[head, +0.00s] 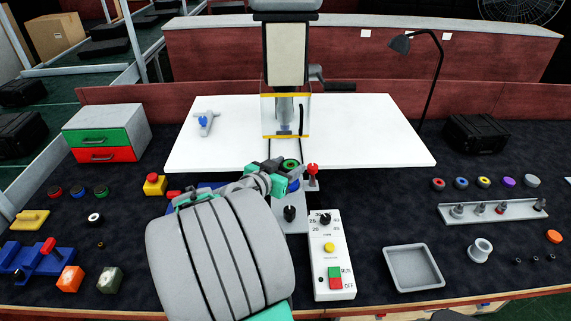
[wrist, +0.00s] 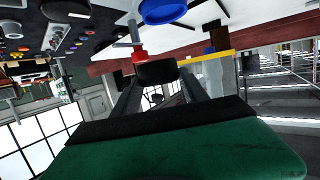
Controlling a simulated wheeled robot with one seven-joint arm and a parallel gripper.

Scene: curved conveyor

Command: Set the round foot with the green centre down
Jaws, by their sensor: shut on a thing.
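My gripper (head: 280,167) is shut on a round dark foot with a green centre (head: 290,164), above the stand at the front middle of the white board. In the wrist view, a dark rounded piece (wrist: 158,72) sits between the fingertips; its green centre does not show there. A blue disc (head: 293,186) shows just below the foot, and as a blue round (wrist: 163,10) in the wrist view. Whether the foot touches anything beneath is hidden by my gripper and arm.
A red-topped post (head: 312,170) stands close to the right of my gripper. A press-like machine (head: 285,60) rises behind. A control box (head: 331,255) and a grey tray (head: 413,267) lie to the right. Several coloured round pieces sit left and right on the dark table.

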